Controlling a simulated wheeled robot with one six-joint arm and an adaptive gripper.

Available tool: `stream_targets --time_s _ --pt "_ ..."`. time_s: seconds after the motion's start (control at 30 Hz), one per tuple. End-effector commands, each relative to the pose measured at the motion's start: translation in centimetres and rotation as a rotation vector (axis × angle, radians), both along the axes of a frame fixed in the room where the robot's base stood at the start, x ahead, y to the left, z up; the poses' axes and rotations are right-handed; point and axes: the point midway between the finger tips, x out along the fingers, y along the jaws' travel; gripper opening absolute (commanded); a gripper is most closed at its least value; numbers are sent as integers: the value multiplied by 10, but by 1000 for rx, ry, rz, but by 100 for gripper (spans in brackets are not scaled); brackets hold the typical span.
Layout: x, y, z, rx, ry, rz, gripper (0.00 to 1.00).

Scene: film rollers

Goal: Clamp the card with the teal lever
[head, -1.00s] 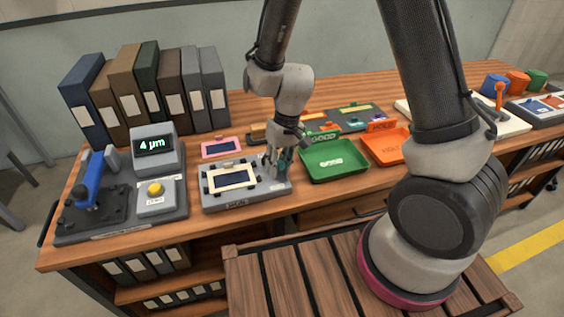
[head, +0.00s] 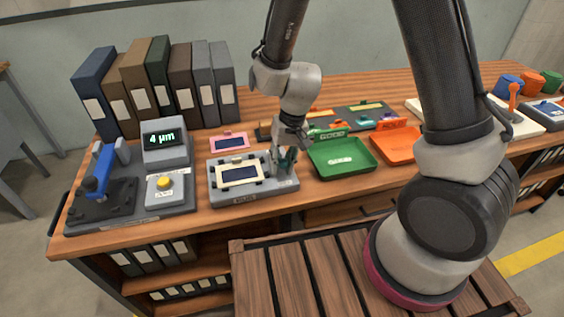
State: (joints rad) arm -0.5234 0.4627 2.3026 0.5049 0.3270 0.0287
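The card (head: 240,174) has a cream frame around a dark window and lies flat on a grey fixture (head: 253,192), with small black pieces at its edges. The teal lever (head: 291,159) stands at the right end of the fixture and is mostly covered by my gripper. My gripper (head: 284,162) points down at that right end, with its fingers at the lever. The fingers are small and overlap the lever, so I cannot tell whether they are closed on it or only beside it.
A pink-framed card (head: 229,142) lies behind the fixture. A green tray (head: 343,157) and an orange tray (head: 399,146) are to the right. A grey device with a blue lever (head: 100,172) and a 4 µm display (head: 163,139) stand left. Binders (head: 135,85) line the back.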

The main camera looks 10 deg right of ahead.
Motion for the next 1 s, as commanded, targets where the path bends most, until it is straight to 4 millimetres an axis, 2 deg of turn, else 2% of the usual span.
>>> stream_targets --time_s 0.33,0.47,0.57,0.8,1.0 --pt "0 0 0 0 0 1 38" --pt "1 -1 9 2 -2 1 38" --pt "1 -4 26 2 -4 1 38" --pt "1 -14 80 3 -6 -1 38" --pt "1 -19 110 2 -3 0 38"
